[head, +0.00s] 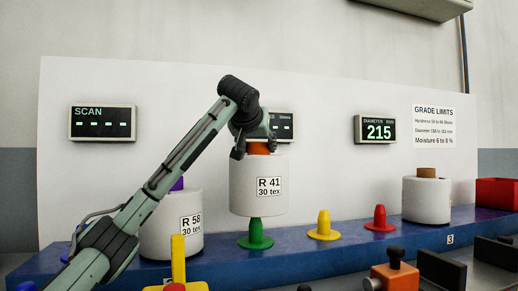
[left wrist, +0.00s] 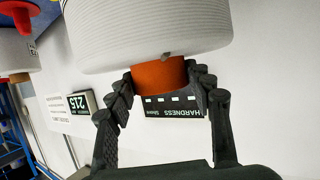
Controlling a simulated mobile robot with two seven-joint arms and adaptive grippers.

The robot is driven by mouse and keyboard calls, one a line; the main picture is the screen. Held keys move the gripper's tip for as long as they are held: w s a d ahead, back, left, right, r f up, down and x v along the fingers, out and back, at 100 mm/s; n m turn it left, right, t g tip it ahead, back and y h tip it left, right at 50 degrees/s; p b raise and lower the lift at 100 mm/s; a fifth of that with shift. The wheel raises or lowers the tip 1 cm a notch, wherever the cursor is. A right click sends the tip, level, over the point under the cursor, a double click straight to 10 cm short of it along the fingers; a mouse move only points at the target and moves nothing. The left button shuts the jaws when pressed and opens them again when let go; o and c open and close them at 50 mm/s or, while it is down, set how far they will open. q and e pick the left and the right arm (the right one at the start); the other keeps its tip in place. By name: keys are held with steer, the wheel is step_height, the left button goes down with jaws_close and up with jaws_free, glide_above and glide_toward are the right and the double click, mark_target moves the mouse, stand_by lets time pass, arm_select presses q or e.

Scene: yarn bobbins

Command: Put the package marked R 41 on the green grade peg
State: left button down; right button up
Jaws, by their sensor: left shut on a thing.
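The package marked R 41 (head: 258,190) is a white yarn bobbin with an orange core. My left gripper (head: 257,148) is shut on the top of that core, and the package hangs upright beneath it. In the left wrist view the fingers (left wrist: 163,98) grip both sides of the orange core (left wrist: 159,73). The green grade peg (head: 255,236) stands on the blue bench directly below the package in the head view. The package's lower edge meets the peg's top in the picture; I cannot tell whether the tip is inside. My right gripper is not in view.
The R 58 package (head: 170,235) stands close on the left, partly behind my arm. Yellow (head: 323,226) and red (head: 380,219) pegs stand empty to the right. Another package (head: 427,202) and a red bin (head: 497,193) are farther right. Display boxes line the white panel behind.

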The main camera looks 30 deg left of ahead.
mark_target(255, 154)
arm_select(q)
steer(key=shift+a+n+y, duration=0.45)
steer(key=shift+n+y, duration=0.25)
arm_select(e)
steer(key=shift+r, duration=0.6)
arm_select(q)
steer(key=shift+f, duration=0.15)
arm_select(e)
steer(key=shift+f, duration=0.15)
arm_select(q)
steer(key=shift+f+b, duration=1.1)
steer(key=shift+f, duration=0.25)
steer(key=shift+f+b, duration=1.65)
steer(key=shift+f, duration=0.7)
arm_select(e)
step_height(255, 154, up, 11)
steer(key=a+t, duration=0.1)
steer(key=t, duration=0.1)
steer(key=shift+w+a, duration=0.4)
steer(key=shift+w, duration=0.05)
